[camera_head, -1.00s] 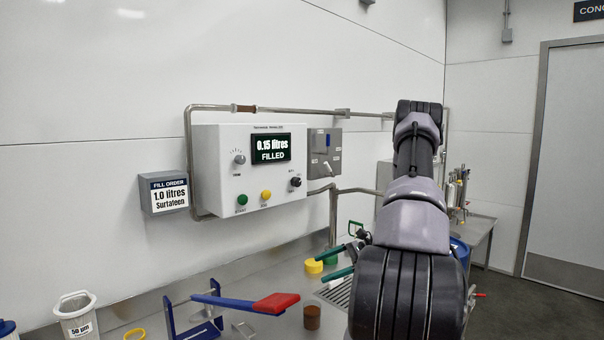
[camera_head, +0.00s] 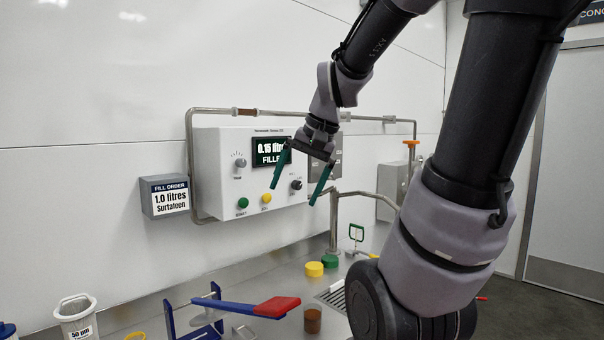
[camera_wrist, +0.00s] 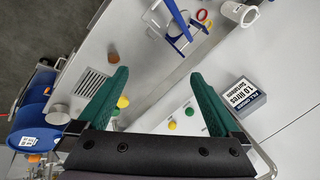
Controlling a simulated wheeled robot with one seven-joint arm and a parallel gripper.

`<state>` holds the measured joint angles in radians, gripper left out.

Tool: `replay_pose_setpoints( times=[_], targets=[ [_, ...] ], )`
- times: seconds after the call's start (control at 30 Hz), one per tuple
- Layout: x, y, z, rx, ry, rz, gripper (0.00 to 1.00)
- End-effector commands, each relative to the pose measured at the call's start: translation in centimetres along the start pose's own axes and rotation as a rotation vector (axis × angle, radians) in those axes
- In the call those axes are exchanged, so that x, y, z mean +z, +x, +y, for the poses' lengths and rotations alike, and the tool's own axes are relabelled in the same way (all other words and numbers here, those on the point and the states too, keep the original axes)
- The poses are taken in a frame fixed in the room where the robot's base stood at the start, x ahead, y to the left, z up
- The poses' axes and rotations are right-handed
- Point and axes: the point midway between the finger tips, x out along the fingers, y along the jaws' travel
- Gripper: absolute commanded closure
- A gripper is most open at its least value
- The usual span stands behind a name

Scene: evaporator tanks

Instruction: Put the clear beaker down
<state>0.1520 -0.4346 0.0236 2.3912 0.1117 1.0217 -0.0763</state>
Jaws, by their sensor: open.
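A small clear beaker (camera_head: 313,320) with brown contents stands upright on the steel counter, near the bottom edge of the head view. My gripper (camera_head: 296,195) is in the air in front of the control panel, well above the beaker and apart from it. Its two green fingers are spread, with nothing between them. The wrist view also shows the open, empty fingers (camera_wrist: 160,75).
The control panel (camera_head: 220,165) reads 0.15 litres, partly covered by my gripper. A blue stand with a red-ended lever (camera_head: 250,307) is left of the beaker. Yellow (camera_head: 314,269) and green (camera_head: 331,261) caps lie behind it. A strainer cup (camera_head: 76,318) stands far left.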

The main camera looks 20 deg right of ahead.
Motion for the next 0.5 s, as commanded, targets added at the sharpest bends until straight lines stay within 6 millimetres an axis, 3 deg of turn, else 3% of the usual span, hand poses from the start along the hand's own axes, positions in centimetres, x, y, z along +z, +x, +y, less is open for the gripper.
replay_pose_setpoints(
  times=[0.03,0.2,0.5],
  targets=[
    [1.2,-1.3,-0.2,-0.011,-0.051,0.052,0.00],
    [3.6,-4.0,-0.1,-0.036,-0.160,0.178,0.00],
    [4.6,-5.1,0.2,-0.052,-0.210,0.241,0.00]
  ],
)
